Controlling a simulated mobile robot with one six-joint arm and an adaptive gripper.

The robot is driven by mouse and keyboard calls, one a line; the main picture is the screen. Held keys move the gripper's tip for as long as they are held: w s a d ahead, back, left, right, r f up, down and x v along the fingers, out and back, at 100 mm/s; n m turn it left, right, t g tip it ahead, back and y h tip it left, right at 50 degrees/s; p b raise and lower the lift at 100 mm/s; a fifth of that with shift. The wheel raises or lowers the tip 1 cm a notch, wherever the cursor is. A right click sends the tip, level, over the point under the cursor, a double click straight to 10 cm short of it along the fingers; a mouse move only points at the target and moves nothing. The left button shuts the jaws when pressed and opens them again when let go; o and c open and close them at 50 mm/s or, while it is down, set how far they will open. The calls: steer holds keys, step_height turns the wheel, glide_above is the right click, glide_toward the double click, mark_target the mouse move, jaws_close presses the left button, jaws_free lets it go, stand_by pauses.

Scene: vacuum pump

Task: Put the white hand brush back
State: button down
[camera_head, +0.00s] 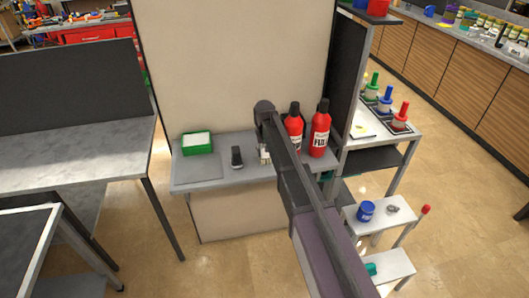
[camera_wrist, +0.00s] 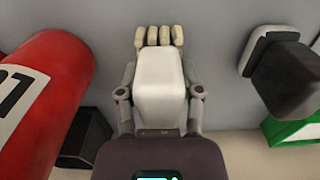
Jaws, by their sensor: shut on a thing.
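The white hand brush (camera_wrist: 158,72) lies between the fingers of my gripper (camera_wrist: 160,95) in the wrist view. Its white body points away from the palm and its cream bristle tufts show at the far end. My gripper is shut on the sides of the body. In the head view my gripper (camera_head: 264,150) is over the grey shelf (camera_head: 220,172), between a dark object and the red bottles. The brush shows there only as a small pale patch. I cannot tell whether the bristles touch the grey surface.
A dark upright object (camera_head: 236,157) stands left of my gripper, with a green box (camera_head: 197,149) of white content beyond it. Two red bottles (camera_head: 293,125) (camera_head: 320,132) stand close on the right. A tall beige panel (camera_head: 235,65) rises behind the shelf.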

steer(key=shift+c, duration=1.3)
jaws_free()
steer(key=shift+f, duration=0.1)
step_height(320, 180, up, 12)
steer(key=p, duration=1.2)
steer(key=s+d+m, duration=0.3)
steer(key=s+d, duration=1.9)
steer(key=s, duration=0.3)
steer(key=shift+s+d, duration=0.35)
steer(key=shift+d, duration=0.05)
